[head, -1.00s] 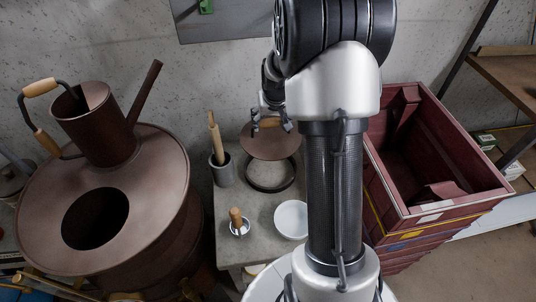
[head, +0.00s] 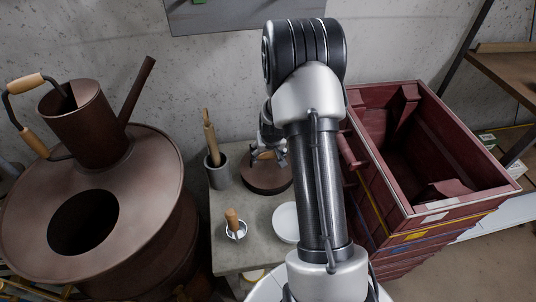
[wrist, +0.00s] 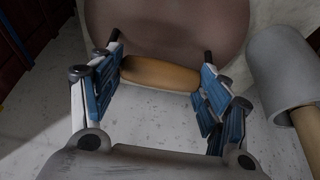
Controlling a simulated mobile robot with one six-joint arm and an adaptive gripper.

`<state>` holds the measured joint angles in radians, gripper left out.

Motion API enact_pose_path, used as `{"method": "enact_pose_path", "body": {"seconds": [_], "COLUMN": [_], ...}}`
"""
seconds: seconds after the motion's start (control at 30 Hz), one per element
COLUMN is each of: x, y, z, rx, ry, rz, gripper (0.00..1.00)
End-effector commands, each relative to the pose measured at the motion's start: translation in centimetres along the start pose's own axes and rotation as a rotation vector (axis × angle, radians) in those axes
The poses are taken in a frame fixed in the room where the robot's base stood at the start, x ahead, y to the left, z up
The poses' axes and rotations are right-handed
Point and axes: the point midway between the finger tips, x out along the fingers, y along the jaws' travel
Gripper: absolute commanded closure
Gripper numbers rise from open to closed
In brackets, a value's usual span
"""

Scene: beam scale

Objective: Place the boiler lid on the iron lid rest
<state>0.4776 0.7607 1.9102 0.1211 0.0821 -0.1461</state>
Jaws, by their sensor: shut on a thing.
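The boiler lid (head: 266,181) is a dark brown disc with a wooden handle, low over the grey stand. It also fills the top of the wrist view (wrist: 165,25). My gripper (head: 268,156) is above it, with its blue-padded fingers (wrist: 162,76) shut on the ends of the wooden handle (wrist: 160,73). The iron lid rest is hidden under the lid, so I cannot tell whether the lid touches it. The brown boiler (head: 155,190) stands at the left with its round hole uncovered.
A brown can (head: 85,125) stands on the boiler. A grey cup (head: 218,172) with a wooden-handled tool is close left of the lid. A small wooden-handled tool (head: 233,224) and a white bowl (head: 285,222) are in front. Red crates (head: 400,215) are stacked at the right.

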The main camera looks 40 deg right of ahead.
Motion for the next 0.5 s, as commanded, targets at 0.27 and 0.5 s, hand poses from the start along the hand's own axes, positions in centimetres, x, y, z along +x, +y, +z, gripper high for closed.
{"method": "enact_pose_path", "body": {"seconds": [0.27,0.5], "x": [-0.01,0.66], "y": [0.01,0.01], "z": [-0.22,0.06], "rx": [0.0,0.0], "ry": [0.006,0.006], "rz": [0.0,0.0], "gripper": [0.78,0.78]}}
